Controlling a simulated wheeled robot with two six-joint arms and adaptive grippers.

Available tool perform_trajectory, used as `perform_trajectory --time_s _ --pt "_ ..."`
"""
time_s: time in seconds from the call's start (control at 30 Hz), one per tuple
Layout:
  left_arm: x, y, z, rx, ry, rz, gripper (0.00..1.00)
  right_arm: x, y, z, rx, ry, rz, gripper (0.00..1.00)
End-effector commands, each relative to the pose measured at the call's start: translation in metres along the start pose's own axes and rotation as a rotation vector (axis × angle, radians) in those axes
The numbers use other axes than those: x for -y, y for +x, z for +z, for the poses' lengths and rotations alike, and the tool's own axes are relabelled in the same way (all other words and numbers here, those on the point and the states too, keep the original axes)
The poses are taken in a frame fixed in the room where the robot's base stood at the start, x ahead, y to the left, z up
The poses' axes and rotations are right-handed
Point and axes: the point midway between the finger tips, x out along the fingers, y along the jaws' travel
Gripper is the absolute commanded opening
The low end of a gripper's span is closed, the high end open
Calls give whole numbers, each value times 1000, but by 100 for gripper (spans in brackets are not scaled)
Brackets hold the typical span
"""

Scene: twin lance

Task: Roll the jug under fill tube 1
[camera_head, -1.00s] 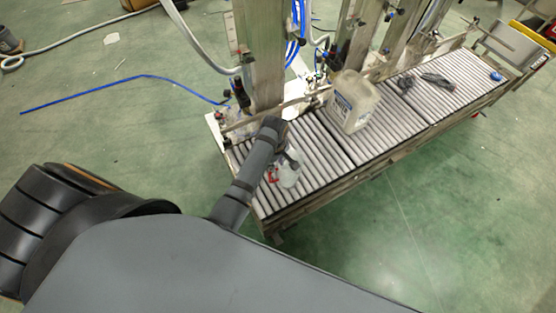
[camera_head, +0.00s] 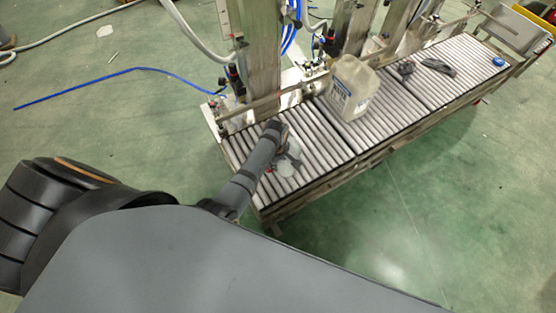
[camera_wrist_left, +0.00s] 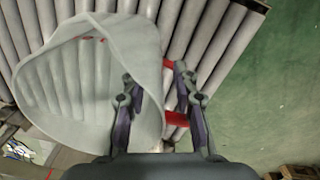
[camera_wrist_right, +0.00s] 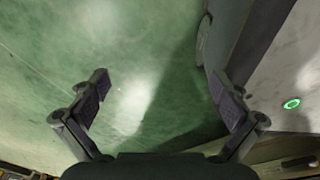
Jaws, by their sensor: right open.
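A pale translucent jug (camera_head: 357,83) with a printed label stands upright on the roller conveyor (camera_head: 325,137), in front of the metal columns. My left gripper (camera_head: 289,148) is over the near left end of the conveyor, apart from the jug. In the left wrist view its fingers (camera_wrist_left: 160,95) are apart. A clear, open-ended plastic piece (camera_wrist_left: 75,75) with red parts lies behind and beside the left finger; whether it touches is unclear. My right gripper (camera_wrist_right: 158,88) is open and empty above the green floor. Which fill tube is number 1 cannot be told.
Metal filling columns (camera_head: 258,70) with hoses line the conveyor's back edge. A dark tool (camera_head: 438,66), a dark object (camera_head: 405,68) and a blue item (camera_head: 499,61) lie right of the jug. Rollers between my left gripper and the jug are clear.

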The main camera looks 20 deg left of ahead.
Motion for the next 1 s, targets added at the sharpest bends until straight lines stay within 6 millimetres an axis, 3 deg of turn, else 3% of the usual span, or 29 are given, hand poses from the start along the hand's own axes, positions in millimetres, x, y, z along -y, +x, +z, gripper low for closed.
perform_trajectory --time_s 0.2,0.43,0.77,1.0 --pt "0 0 0 0 0 0 29 -1 0 0 0 -1 2 100" --pt "0 0 0 0 0 -1 0 -1 0 0 0 -1 2 100" --pt "-1 0 -1 0 0 0 0 -4 0 0 0 -2 5 100" --pt "-14 3 -13 -1 0 0 0 -3 6 -16 -7 -1 4 100"
